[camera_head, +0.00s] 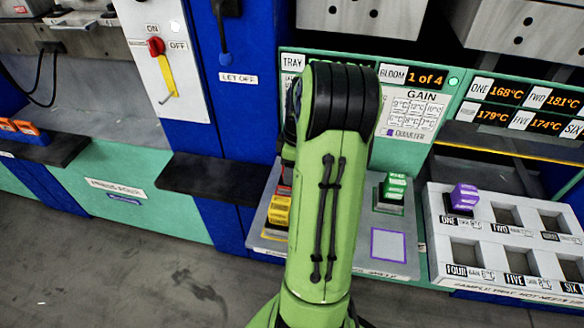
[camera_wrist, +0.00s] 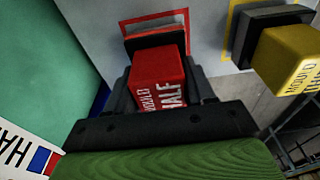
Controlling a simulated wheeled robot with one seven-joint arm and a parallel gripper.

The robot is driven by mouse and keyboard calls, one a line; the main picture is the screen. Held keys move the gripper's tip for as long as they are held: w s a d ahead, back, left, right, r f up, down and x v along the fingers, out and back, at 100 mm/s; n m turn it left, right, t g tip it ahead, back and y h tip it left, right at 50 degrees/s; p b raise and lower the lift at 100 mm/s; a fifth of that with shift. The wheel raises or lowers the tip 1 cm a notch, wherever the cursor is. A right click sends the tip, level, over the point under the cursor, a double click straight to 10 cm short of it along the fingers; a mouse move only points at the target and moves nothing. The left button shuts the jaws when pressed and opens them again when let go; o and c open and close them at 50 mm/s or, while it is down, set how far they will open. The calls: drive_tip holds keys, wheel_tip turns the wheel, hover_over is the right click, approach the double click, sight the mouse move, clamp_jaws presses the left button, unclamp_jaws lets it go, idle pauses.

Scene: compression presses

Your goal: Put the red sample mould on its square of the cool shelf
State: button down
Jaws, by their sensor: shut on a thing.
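My gripper (camera_wrist: 160,90) is shut on the red sample mould (camera_wrist: 160,75), with a dark finger on each side. The mould has white lettering and a dark base at its far end. A red outlined square (camera_wrist: 127,27) on the grey cool shelf shows around that dark base, so the mould is over or on it. I cannot tell whether the base touches the shelf. In the head view my green arm hides the gripper and most of the red mould; only a sliver of red shows. The cool shelf (camera_head: 408,262) lies partly behind my arm.
A yellow mould (camera_head: 277,211) stands close beside, also in the wrist view (camera_wrist: 290,55). A green mould (camera_head: 396,190) stands at the shelf's right. An empty purple square (camera_head: 388,246) lies in front of it. A white tray (camera_head: 440,255) holds a purple mould (camera_head: 464,197).

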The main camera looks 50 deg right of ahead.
drive_tip(key=shift+c, duration=2)
unclamp_jaws()
wheel_tip(320, 180, up, 12)
drive_tip(key=s+p, duration=0.1)
drive_tip(key=p, duration=0.3)
drive_tip(key=w+a+r+h, duration=0.1)
drive_tip(key=a+r, duration=0.2)
drive_tip(key=a, duration=0.3)
drive_tip(key=w+a+r, duration=0.2)
drive_tip(key=a, duration=0.3)
drive_tip(key=s+a+m+t, duration=0.1)
drive_tip(key=s+a, duration=0.2)
drive_tip(key=a, duration=0.3)
drive_tip(key=s+a+m+t, duration=0.2)
drive_tip(key=s+a, duration=0.2)
drive_tip(key=a, duration=0.3)
drive_tip(key=s+a+r+m+t, duration=0.1)
drive_tip(key=s+a, duration=0.2)
drive_tip(key=a, duration=0.3)
drive_tip(key=shift+s+a+m, duration=0.3)
drive_tip(key=shift+s+a, duration=0.1)
drive_tip(key=shift+r, duration=0.15)
